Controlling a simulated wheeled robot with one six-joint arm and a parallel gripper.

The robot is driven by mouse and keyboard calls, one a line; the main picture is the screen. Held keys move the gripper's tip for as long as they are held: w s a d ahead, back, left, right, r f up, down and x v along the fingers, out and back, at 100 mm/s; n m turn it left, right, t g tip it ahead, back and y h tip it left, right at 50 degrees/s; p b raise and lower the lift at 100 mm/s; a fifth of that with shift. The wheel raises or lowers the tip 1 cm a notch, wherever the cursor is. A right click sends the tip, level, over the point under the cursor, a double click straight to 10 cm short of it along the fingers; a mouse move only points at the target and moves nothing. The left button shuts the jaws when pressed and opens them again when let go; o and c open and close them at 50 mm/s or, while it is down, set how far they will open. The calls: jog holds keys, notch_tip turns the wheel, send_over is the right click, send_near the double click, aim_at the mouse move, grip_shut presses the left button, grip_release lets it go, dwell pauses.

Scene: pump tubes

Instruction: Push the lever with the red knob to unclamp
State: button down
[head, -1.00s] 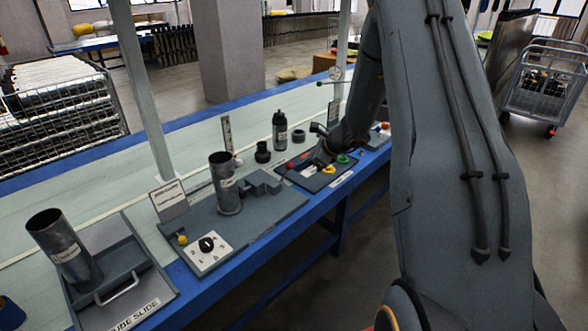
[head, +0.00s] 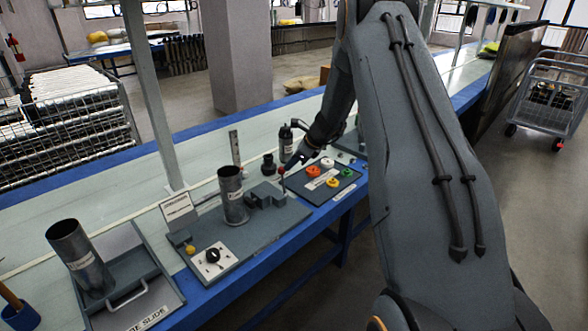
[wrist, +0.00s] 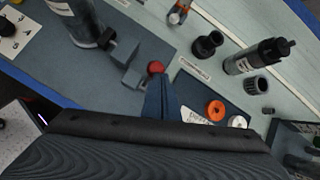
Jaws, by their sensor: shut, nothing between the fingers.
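The red knob (head: 281,171) tops a thin upright lever at the right end of a grey stepped clamp block (head: 262,194). In the wrist view the red knob (wrist: 155,67) shows just beyond my fingertips (wrist: 160,85). My gripper (head: 292,162) is shut and empty, close beside the knob; I cannot tell if they touch. A metal tube (head: 232,195) stands upright at the left of the clamp block. The lever's stem is hidden under the knob and fingers in the wrist view.
A white dial panel (head: 213,262) is at front left, with a tilted tube (head: 80,257) further left.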

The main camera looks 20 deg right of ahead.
jog(key=shift+w+a, duration=0.3)
jog(key=shift+w, duration=0.3)
jog(key=shift+w+a, duration=0.3)
jog(key=shift+w, duration=0.25)
jog(key=shift+w+a+b, duration=0.2)
jog(key=shift+w+b, duration=0.2)
jog(key=shift+w, duration=0.2)
jog(key=shift+a+r, duration=0.1)
jog(key=d+r, duration=0.4)
jog(key=r, duration=0.7)
jog(key=shift+s, duration=0.2)
